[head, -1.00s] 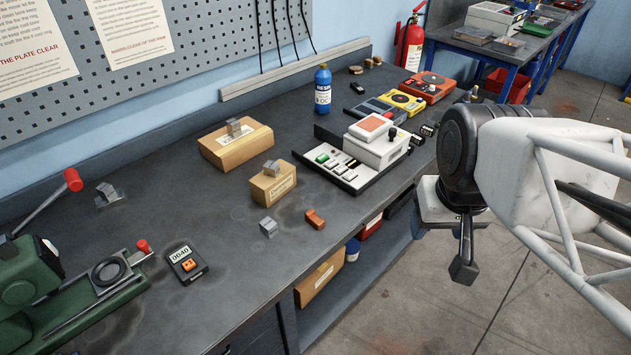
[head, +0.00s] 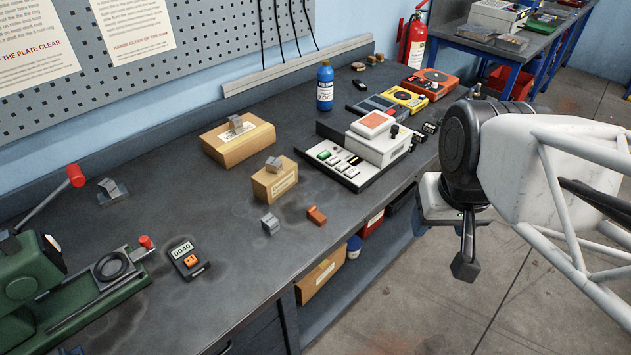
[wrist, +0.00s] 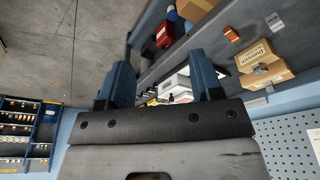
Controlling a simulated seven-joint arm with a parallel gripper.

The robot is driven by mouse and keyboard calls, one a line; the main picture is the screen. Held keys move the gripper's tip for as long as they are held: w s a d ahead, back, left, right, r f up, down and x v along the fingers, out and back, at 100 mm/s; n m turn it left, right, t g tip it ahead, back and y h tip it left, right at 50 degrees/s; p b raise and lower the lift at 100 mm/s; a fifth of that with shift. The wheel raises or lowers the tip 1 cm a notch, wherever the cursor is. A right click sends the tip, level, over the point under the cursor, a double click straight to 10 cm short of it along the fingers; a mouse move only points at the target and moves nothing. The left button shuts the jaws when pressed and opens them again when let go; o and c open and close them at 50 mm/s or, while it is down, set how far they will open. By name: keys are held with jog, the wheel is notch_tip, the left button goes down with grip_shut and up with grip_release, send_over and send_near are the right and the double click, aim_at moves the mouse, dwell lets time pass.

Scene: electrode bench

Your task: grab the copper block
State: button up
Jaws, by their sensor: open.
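The copper block (head: 316,215) is a small orange-brown block lying on the dark bench near its front edge. It also shows in the wrist view (wrist: 231,33), at the upper right and outside the space between the fingers. My gripper (head: 466,266) hangs over the floor, to the right of the bench and well apart from the block. In the wrist view its two blue fingers (wrist: 161,66) are spread, with nothing held between them.
A grey metal block (head: 270,224) lies left of the copper block. A white device (head: 378,140) stands to the right. A green machine (head: 35,285) and a meter (head: 188,258) are at the left.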

jog(key=shift+w, duration=0.1)
jog(key=w+f+n+t+h, duration=0.1)
jog(key=w+f+t, duration=0.15)
jog(key=w, duration=0.25)
jog(key=w+f+t, duration=0.1)
jog(key=w+f, duration=0.2)
jog(key=w, duration=0.2)
jog(key=n+t+y, duration=0.4)
jog(key=n+y, duration=0.4)
jog(key=y, duration=0.2)
send_near(314, 209)
jog(key=shift+w+f, duration=0.15)
jog(key=shift+w, duration=1)
jog(key=shift+s+a+f+y, duration=0.25)
jog(key=shift+s+a+y, duration=0.05)
jog(key=shift+a, duration=0.25)
jog(key=shift+g, duration=0.25)
jog(key=shift+x, duration=1.35)
jog(key=shift+w+a+f, duration=0.1)
